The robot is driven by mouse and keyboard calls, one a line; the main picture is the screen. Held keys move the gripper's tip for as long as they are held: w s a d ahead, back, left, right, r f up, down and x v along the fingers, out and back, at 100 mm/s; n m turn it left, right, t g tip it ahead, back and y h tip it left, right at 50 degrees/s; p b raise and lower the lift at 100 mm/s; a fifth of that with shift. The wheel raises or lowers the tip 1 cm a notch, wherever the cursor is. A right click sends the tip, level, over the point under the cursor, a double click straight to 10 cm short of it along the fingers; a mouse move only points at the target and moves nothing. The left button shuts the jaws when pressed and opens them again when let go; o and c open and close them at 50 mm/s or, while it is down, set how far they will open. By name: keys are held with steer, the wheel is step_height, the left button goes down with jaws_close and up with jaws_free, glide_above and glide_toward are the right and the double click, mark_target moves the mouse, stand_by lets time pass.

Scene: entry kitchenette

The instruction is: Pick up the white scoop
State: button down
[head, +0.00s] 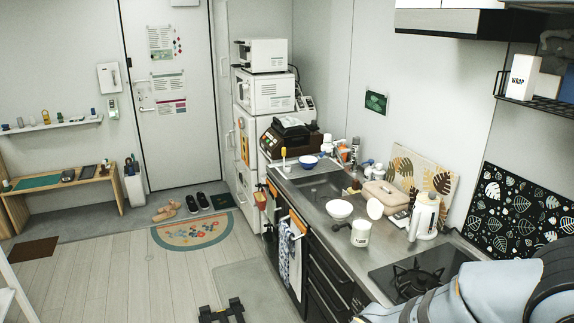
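A white, rounded, paddle-like thing (375,208) stands out on the counter between the white bowl (339,210) and the white kettle (425,214). It looks like the white scoop, but it is too small to be sure. A white labelled canister (360,234) stands just in front of it. My gripper (221,306) shows as a dark shape at the bottom edge, over the floor and left of the counter. Its two fingers look apart with nothing between them. It is well away from the scoop. Its rear part is cut off by the frame.
The counter (325,226) also holds a beige box (385,195), a leafy board (424,176), bottles, a blue bowl (309,162) and a sink (318,184). A gas burner (418,279) lies near my arm. A shelf (535,100) overhangs at right. The floor at left is mostly clear.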

steer(key=c, duration=2.2)
jaws_free()
steer(key=o, duration=0.4)
steer(key=shift+c, duration=0.2)
steer(key=shift+o, duration=0.4)
